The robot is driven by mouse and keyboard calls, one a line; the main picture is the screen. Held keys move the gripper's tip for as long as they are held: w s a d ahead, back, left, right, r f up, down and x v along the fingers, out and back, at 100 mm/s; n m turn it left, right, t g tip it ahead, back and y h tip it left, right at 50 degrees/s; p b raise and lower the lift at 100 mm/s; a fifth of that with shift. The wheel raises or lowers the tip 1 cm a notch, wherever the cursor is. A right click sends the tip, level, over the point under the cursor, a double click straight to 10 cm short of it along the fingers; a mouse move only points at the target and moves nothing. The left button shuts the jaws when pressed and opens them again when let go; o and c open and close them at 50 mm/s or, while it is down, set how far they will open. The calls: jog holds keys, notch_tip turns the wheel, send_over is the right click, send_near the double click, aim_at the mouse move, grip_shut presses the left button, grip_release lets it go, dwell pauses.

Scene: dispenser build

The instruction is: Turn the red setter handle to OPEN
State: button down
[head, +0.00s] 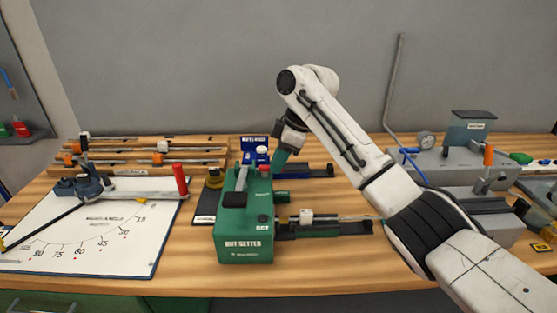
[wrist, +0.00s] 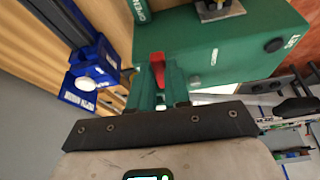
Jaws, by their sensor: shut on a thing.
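The green setter box (head: 245,235) stands upright on the bench, left of centre in the head view. It also shows in the wrist view (wrist: 240,55), where small white marks on it are too small to read. The red setter handle (wrist: 157,62) shows in the wrist view beside the box, between my green fingers. My gripper (wrist: 158,80) is shut on the handle. In the head view my gripper (head: 279,160) reaches down behind the box, with its fingertips partly hidden. I cannot tell the handle's setting.
A whiteboard with an angle scale (head: 50,230) and a red-gripped lever (head: 181,180) lies to the left. A grey fixture with a gauge (head: 425,140) stands at right.

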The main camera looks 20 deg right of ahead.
jog(key=shift+w+n+p, duration=0.15)
jog(key=shift+n+p, duration=0.2)
jog(key=shift+n, duration=0.15)
jog(key=c, duration=1.1)
grip_release()
jog(key=b+v, duration=0.1)
jog(key=v, duration=1)
jog(key=shift+w+d+f, duration=0.1)
jog(key=shift+w+d, duration=0.05)
jog(key=shift+d, duration=0.05)
